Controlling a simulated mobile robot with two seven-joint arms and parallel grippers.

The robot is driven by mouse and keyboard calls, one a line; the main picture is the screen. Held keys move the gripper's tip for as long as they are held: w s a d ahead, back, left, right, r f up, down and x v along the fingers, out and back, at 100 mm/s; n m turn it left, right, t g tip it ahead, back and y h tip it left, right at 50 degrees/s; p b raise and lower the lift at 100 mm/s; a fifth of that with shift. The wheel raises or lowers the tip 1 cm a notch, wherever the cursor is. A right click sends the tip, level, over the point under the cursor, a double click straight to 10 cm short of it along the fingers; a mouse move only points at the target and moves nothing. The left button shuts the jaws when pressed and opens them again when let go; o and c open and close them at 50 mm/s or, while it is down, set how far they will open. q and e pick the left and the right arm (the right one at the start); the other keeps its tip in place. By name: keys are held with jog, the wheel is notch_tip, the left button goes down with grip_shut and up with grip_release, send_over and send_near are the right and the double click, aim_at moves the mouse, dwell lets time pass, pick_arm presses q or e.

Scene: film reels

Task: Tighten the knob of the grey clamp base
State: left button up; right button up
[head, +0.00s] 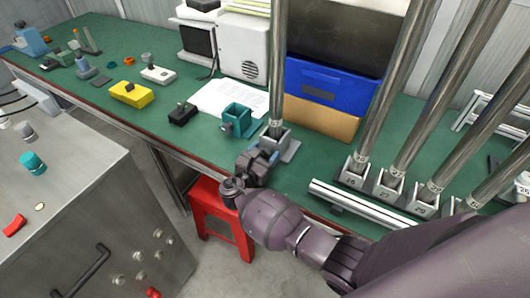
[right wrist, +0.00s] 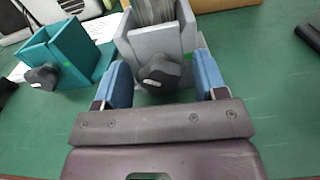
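The grey clamp base (right wrist: 155,42) stands on the green table, with a metal pole upright in it; it also shows in the head view (head: 289,148). Its dark knob (right wrist: 160,73) faces my right gripper (right wrist: 162,82). The gripper's two blue fingers are open, one on each side of the knob, with gaps between them and the knob. In the head view my right gripper (head: 258,162) is in front of the clamp base and partly hides it and its knob. My left gripper is not in view.
A teal clamp base (head: 236,118) with a dark knob stands just left of the grey one. A metal rail (head: 350,200) and several poles in numbered holders stand to the right. A red stool (head: 222,215) is below the table edge.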

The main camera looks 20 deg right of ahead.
jog(key=c, duration=0.8)
jog(key=shift+c, duration=0.2)
jog(key=shift+m, duration=1)
jog(key=m+b, duration=0.1)
jog(key=m, duration=0.3)
jog(key=shift+m+b, duration=0.3)
jog(key=shift+m, duration=0.3)
